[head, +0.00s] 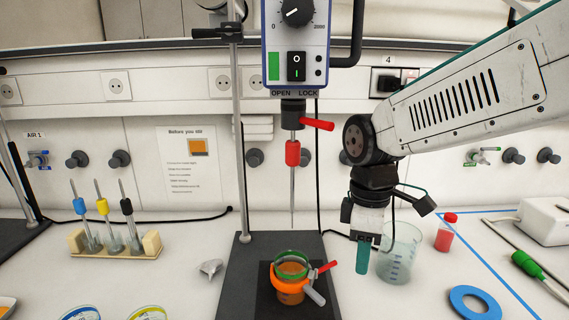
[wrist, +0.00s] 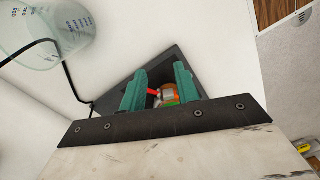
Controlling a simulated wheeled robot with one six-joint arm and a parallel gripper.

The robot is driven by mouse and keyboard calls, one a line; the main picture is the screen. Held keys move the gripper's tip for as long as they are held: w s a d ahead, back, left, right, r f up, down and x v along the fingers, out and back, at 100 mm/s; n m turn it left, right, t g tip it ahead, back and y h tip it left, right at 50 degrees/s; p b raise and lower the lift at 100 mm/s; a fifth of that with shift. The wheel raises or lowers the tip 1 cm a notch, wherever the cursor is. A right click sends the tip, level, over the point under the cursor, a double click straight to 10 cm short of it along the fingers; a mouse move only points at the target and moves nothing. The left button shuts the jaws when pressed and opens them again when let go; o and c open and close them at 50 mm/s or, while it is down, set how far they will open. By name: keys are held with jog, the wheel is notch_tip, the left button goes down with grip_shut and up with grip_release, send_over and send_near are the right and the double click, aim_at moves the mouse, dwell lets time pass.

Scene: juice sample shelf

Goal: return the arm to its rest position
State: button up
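My gripper (head: 362,255) hangs down at the right of the stand, its teal fingertips above the bench between the jar and the beaker. In the wrist view the two fingers (wrist: 157,82) stand apart with nothing gripped between them. The jar (head: 291,270) of orange liquid, with a green rim, sits in an orange clamp on the dark stand base, left of my gripper. It shows beyond the fingers in the wrist view (wrist: 169,96), partly hidden. My arm reaches in from the upper right.
A stirrer motor (head: 297,45) with a red-collared shaft hangs over the jar beside a tall rod (head: 238,130). A beaker (head: 400,255) stands close behind my gripper. A red-capped bottle (head: 445,234), blue ring (head: 475,303) and tool rack (head: 115,244) are on the bench.

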jog(key=s+d+r+m+t, duration=0.1)
jog(key=s+d+m, duration=0.4)
jog(key=s, duration=0.3)
jog(key=s+d+r+m+t, duration=0.1)
jog(key=s+d+m, duration=0.5)
jog(key=s+m, duration=0.2)
jog(key=shift+s+d+r+m, duration=0.15)
jog(key=shift+s+d+m, duration=0.1)
jog(key=shift+d+m, duration=0.05)
